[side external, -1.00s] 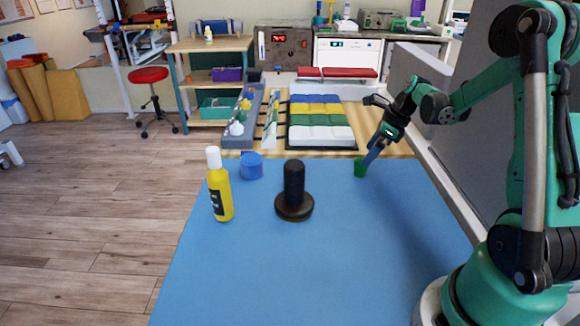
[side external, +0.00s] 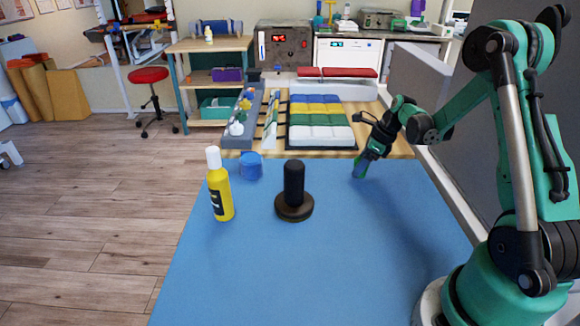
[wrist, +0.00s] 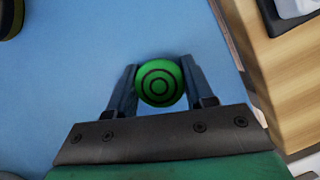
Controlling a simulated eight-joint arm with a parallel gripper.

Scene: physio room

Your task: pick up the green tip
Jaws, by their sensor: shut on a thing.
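The green tip (wrist: 160,83) shows in the wrist view as a round green piece with dark concentric rings, between the two fingers of my gripper (wrist: 157,84). The fingers touch it on both sides. In the side view the green tip (side external: 359,171) shows only in part, at the far right of the blue table top. My gripper (side external: 361,168) reaches down over it there and hides much of it. I cannot tell whether the tip is clear of the surface.
A black knobbed tool (side external: 293,192), a blue cup-like piece (side external: 250,167) and a yellow bottle (side external: 219,188) stand left on the blue table (side external: 330,265). A wooden board (side external: 400,148) with coloured pads (side external: 318,117) lies behind. The front of the table is clear.

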